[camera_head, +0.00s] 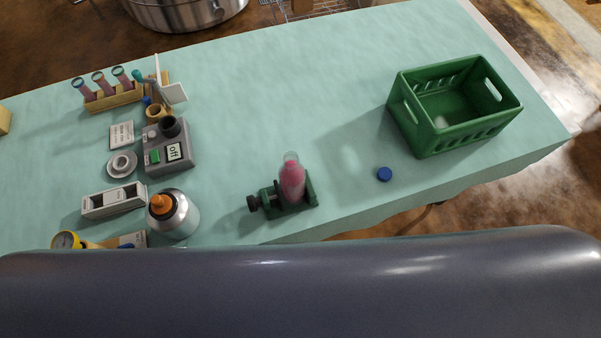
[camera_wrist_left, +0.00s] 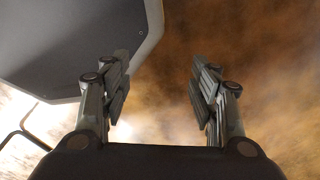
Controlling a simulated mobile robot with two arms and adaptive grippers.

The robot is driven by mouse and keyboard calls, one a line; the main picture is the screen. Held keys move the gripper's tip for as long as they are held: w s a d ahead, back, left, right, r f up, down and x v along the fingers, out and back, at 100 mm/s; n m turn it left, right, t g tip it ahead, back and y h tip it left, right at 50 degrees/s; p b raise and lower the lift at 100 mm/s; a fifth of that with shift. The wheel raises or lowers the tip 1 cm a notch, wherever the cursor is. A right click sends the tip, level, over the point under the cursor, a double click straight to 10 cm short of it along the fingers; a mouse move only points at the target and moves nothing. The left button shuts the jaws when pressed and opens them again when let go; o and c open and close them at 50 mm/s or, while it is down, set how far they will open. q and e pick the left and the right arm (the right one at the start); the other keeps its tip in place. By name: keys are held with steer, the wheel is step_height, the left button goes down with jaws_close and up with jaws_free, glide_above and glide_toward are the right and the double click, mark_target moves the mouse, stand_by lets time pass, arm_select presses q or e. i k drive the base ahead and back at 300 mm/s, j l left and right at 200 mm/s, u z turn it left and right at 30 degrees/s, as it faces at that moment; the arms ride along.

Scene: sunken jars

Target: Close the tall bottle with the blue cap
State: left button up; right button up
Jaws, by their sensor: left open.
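In the head view the blue cap (camera_head: 384,174) lies on the table, right of the tall bottle. The tall bottle (camera_head: 292,182) holds pink contents, has a clear top without a cap, and stands upright in a dark green clamp (camera_head: 270,199) with a black knob on its left. My left gripper (camera_wrist_left: 160,95) shows only in the left wrist view. Its two fingers are apart with nothing between them, above a brown floor. My right gripper is in neither view.
A green crate (camera_head: 408,118) stands right of the cap. On the left are a grey device (camera_head: 168,148) marked "off", a silver bottle with an orange top (camera_head: 174,214), a tube rack (camera_head: 112,100) and small boxes. The table (camera_head: 310,90) is clear behind the clamp.

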mark_target(291, 174)
steer(key=z, duration=1)
steer(key=j+u, duration=0.25)
steer(key=k+j+u, duration=0.1)
steer(key=j+u, duration=0.15)
